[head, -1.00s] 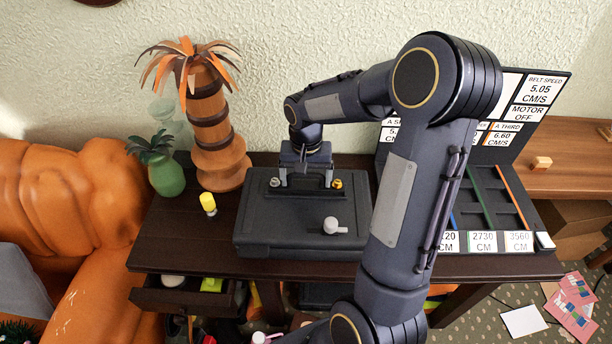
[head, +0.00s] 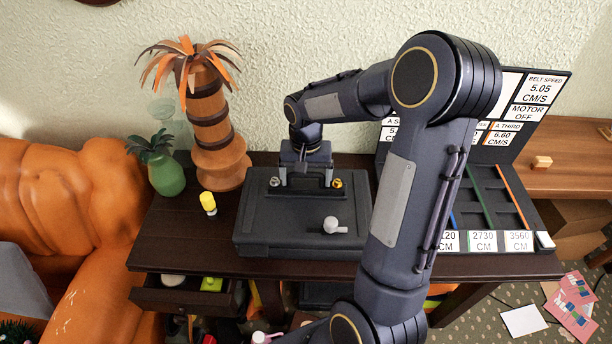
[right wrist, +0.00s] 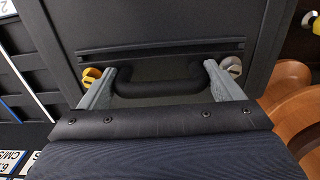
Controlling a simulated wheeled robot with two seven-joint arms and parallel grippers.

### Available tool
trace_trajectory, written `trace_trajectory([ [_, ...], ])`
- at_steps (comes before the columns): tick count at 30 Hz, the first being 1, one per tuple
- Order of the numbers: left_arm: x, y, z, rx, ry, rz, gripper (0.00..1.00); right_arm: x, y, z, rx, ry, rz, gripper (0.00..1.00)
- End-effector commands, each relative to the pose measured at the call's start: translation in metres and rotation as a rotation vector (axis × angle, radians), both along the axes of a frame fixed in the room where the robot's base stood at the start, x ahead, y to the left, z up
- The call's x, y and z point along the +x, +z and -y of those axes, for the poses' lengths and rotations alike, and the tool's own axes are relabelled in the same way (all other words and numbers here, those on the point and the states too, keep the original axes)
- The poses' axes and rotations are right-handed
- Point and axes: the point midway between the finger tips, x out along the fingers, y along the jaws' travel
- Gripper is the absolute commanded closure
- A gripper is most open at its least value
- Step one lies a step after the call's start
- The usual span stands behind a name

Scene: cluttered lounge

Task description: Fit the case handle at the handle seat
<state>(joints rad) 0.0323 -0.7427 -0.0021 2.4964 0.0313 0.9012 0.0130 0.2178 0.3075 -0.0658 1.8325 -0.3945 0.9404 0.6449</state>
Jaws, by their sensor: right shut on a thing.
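The dark grey case (head: 290,225) lies flat on the dark table. My right gripper (head: 306,183) is over the back part of its top. In the right wrist view, my right gripper (right wrist: 160,84) has its two grey fingers at the ends of the black case handle (right wrist: 160,89), shut on it. The handle is at the case's surface, between a yellow latch (right wrist: 92,76) and a silver latch (right wrist: 232,66). Whether the handle is fully seated cannot be told. My left gripper is not in view.
A pale grey knob (head: 332,226) is on the case's front right. A yellow-topped piece (head: 208,202) stands left of the case. A green vase (head: 166,178) and a wooden palm ornament (head: 212,140) stand at the back left. A display rack (head: 495,195) is at the right.

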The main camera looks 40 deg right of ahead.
Motion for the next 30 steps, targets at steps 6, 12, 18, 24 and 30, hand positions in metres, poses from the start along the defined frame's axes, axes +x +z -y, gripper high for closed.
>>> trace_trajectory([
  [6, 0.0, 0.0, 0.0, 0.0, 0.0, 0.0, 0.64, 0.0, 0.0, 0.0, -0.001, 0.0, 0.001, 0.39],
  [12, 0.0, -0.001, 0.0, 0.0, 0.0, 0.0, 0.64, 0.0, -0.001, 0.0, 0.0, 0.0, 0.0, 0.39],
  [18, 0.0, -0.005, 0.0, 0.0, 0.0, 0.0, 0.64, 0.0, -0.007, 0.0, 0.0, 0.0, 0.0, 0.39],
  [24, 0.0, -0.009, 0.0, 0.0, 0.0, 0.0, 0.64, 0.0, -0.012, 0.0, 0.0, 0.0, 0.0, 0.39],
  [30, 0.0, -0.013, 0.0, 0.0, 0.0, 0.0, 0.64, 0.0, -0.017, 0.0, -0.001, 0.0, -0.001, 0.39],
])
